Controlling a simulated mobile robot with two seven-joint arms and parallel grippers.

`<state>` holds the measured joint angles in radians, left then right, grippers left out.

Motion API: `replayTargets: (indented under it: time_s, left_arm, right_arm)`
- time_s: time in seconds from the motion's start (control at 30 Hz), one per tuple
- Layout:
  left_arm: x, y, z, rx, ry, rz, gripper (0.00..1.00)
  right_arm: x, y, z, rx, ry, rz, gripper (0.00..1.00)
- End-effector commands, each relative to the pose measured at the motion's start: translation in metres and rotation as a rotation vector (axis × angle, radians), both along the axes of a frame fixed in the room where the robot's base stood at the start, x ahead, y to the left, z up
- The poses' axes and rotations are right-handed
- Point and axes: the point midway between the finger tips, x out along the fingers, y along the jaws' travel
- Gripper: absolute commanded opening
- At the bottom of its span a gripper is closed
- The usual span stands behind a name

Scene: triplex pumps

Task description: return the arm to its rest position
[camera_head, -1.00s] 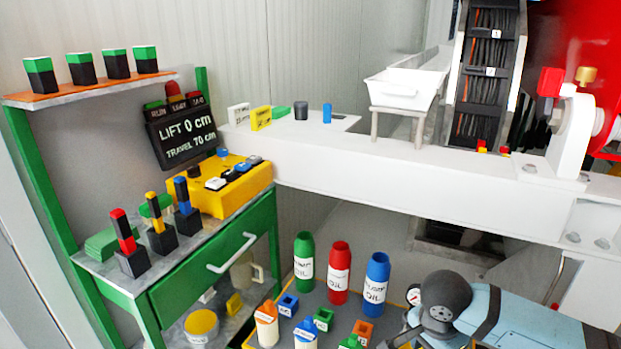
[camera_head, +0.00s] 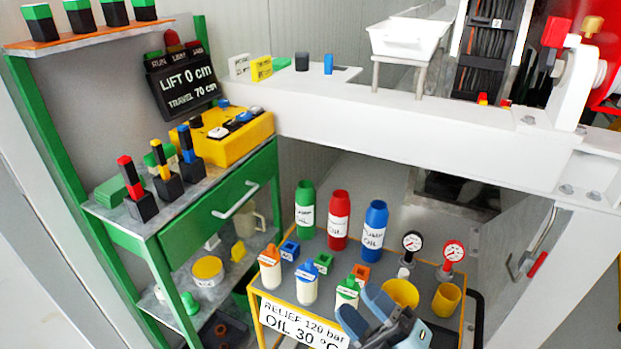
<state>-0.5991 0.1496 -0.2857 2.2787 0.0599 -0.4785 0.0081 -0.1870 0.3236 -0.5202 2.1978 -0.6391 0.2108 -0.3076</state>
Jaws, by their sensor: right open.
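My right gripper (camera_head: 361,305) shows at the bottom centre, with blue-grey fingers apart and nothing seen between them. It is in front of the near edge of the yellow-framed cart (camera_head: 461,311), near a green-topped white bottle (camera_head: 347,294). I cannot tell whether it touches anything. Most of the right arm is below the picture edge. My left gripper is not in view.
Green, red and blue oil bottles (camera_head: 339,222), two gauges (camera_head: 453,252) and yellow cups (camera_head: 447,300) stand on the cart. A green bench (camera_head: 222,206) with a yellow control box (camera_head: 245,133) stands left. A white beam (camera_head: 420,130) crosses behind.

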Motion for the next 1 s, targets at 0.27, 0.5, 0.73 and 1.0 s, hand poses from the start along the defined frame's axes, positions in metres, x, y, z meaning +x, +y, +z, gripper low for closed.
replayTargets:
  time_s: [0.27,0.5,0.73,1.0]
  left_arm:
    - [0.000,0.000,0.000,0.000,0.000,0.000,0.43]
    - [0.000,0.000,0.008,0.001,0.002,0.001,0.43]
    - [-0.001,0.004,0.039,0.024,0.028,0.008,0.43]
    - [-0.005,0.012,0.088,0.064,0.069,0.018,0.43]
  right_arm:
    - [-0.013,-0.068,-0.102,0.482,0.864,-0.224,0.52]
    - [-0.062,-0.090,-0.161,0.758,1.354,-0.329,0.52]
    - [-0.059,-0.093,-0.126,0.728,1.348,-0.354,0.52]
    - [-0.063,-0.101,-0.078,0.696,1.371,-0.404,0.52]
